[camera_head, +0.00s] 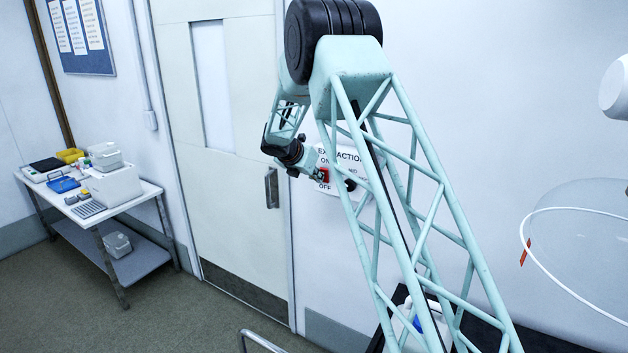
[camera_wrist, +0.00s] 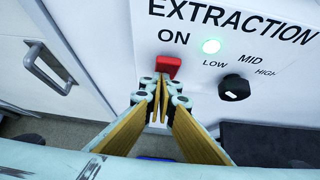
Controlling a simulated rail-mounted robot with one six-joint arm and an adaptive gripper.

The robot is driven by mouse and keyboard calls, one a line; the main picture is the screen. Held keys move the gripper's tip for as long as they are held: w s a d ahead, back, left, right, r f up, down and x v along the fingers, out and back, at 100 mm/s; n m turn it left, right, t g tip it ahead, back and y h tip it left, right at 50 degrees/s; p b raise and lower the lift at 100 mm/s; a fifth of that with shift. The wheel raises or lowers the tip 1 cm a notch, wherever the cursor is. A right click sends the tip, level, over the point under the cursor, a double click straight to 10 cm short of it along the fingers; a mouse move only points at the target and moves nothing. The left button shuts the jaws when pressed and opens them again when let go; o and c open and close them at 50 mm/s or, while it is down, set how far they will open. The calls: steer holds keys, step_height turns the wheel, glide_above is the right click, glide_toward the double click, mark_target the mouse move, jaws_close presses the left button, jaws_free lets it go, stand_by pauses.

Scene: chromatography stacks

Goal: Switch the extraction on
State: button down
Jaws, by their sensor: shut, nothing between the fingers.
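The white extraction panel (camera_wrist: 285,65) is on the wall, marked EXTRACTION; it also shows in the head view (camera_head: 330,159), partly behind my arm. Its red switch (camera_wrist: 169,67) sits below the word ON; in the head view the red switch (camera_head: 324,174) has OFF beneath it. A round lamp (camera_wrist: 211,46) right of ON glows green. My gripper (camera_wrist: 158,84) is shut and empty, its tips just below the red switch in the wrist view. I cannot tell whether they touch it. In the head view my gripper (camera_head: 314,172) is at the panel's left side.
A black knob (camera_wrist: 234,88) marked LOW, MID, HIGH is right of the switch. A door with a handle (camera_head: 271,188) stands left of the panel. A bench (camera_head: 149,189) with boxes is at far left. Open floor (camera_head: 205,320) lies in front of the door.

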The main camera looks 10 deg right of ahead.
steer(key=shift+w+d+r, duration=0.2)
steer(key=shift+d+r, duration=0.05)
steer(key=shift+r, duration=0.05)
steer(key=shift+d+r+p, duration=0.1)
steer(key=shift+r+p, duration=0.6)
steer(key=shift+r, duration=0.1)
stand_by(0.3)
steer(key=a+f+v, duration=0.1)
steer(key=v, duration=1.2)
steer(key=shift+s+b, duration=0.35)
steer(key=shift+b, duration=0.05)
steer(key=shift+a, duration=0.1)
